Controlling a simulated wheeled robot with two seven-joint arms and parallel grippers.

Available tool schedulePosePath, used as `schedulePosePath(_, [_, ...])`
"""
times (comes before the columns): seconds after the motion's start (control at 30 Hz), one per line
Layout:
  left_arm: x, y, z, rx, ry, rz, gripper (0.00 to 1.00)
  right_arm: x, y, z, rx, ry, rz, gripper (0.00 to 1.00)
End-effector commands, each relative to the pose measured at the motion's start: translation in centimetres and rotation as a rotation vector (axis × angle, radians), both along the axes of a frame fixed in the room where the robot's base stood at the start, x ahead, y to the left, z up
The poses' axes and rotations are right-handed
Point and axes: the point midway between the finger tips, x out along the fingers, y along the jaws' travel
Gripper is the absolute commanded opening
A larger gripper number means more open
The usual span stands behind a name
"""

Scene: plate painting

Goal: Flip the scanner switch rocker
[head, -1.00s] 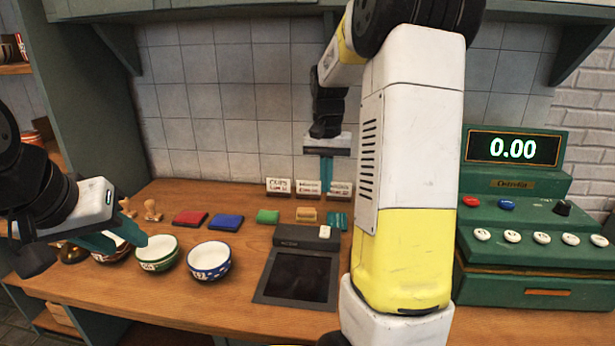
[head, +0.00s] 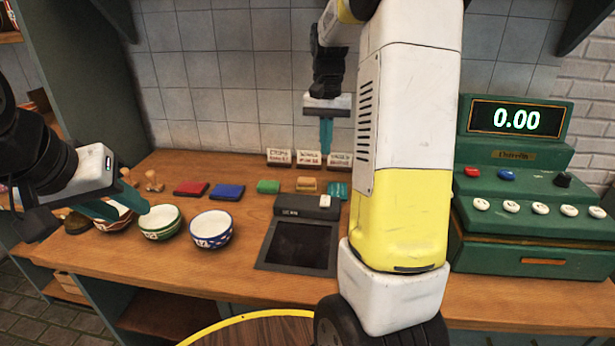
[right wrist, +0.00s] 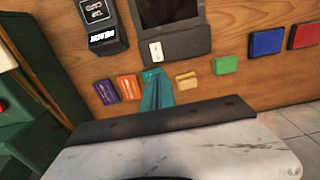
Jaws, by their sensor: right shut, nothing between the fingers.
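The scanner (head: 268,262) is a dark flat unit with a black screen and a raised grey back part. Its small white rocker (head: 325,201) sits at the right end of that back part; it also shows in the right wrist view (right wrist: 156,52). My right gripper (head: 326,152) hangs pointing down, above and behind the scanner near the labels. In the right wrist view its teal fingers (right wrist: 156,74) are together and empty, apparently apart from the rocker. My left gripper (head: 135,212) appears open and empty by the bowls.
Bowls, green (head: 160,223) and blue (head: 211,231), stand left of the scanner. Coloured pads, including red (head: 191,189) and blue (head: 227,192), lie behind. Label cards (head: 308,160) stand at the back. A green cash register (head: 530,220) is at right. A card reader (right wrist: 102,25) is near the scanner.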

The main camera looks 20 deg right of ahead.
Motion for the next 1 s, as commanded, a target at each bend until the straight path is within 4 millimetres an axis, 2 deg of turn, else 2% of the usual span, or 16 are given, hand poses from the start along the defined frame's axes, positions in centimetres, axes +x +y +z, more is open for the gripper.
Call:
schedulePosePath(0.17, [0.0,0.0,0.0,0.000,0.000,0.000,0.36,-0.1,0.0,-2.1,0.000,0.004,0.000,0.00])
schedulePosePath(0.6, [0.0,0.0,0.0,0.000,0.000,0.000,0.36,-0.1,0.0,-11.1,0.000,0.005,-0.001,0.00])
schedulePosePath(0.8, [0.0,0.0,0.0,0.000,0.000,0.000,0.36,-0.1,0.0,-13.3,0.000,0.003,-0.001,0.00])
schedulePosePath(1.0, [0.0,0.0,0.0,0.000,0.000,0.000,0.36,0.0,0.0,-13.8,0.000,-0.001,-0.001,0.00])
